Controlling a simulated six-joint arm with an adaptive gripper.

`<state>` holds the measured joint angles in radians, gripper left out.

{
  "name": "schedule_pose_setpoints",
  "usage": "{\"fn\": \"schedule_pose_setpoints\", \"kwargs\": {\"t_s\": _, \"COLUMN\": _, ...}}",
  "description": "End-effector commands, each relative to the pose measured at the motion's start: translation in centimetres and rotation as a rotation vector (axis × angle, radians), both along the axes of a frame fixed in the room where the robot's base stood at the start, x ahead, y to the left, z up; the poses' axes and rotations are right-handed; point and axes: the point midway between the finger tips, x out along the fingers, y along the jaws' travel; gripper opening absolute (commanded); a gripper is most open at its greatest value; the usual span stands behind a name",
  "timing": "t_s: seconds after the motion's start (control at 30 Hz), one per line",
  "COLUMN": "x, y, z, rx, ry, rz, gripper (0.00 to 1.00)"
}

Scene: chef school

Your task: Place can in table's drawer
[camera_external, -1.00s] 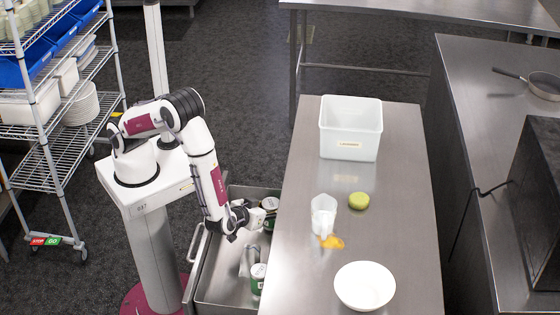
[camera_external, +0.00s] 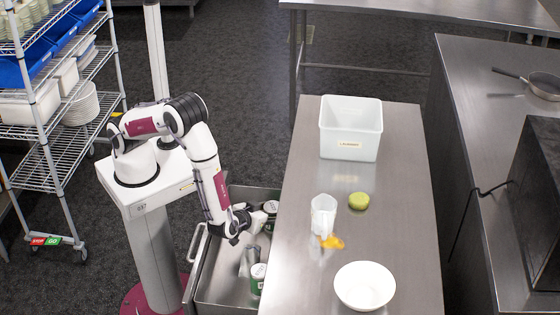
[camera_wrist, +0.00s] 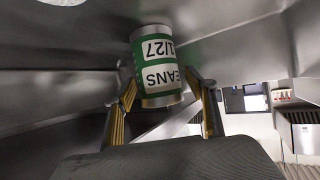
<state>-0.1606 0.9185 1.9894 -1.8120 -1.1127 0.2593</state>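A can with a green and white label (camera_wrist: 158,70) shows in the wrist view, just ahead of my fingertips. My gripper (camera_wrist: 168,92) is open, with a gap between the can and the right finger. In the external view my gripper (camera_external: 250,221) is low over the pulled-out drawer (camera_external: 222,285) at the table's left side. One can (camera_external: 270,208) is in the drawer beside the gripper, close to the table. Another green-labelled can (camera_external: 258,278) stands nearer the drawer's front. The table edge partly hides both cans.
The steel table (camera_external: 400,220) carries a white bin (camera_external: 350,145), a clear jug (camera_external: 323,212), a green round item (camera_external: 359,200), an orange-yellow item (camera_external: 331,242) and a white bowl (camera_external: 365,288). A wire shelf (camera_external: 45,178) stands at the far left.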

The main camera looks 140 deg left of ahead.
Motion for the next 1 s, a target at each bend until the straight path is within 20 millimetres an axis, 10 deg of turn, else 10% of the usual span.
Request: {"fn": "schedule_pose_setpoints", "kwargs": {"t_s": 1.0, "x": 1.8, "y": -6.0, "z": 3.7, "rx": 0.000, "ry": 0.000, "rz": -0.001, "gripper": 0.56}}
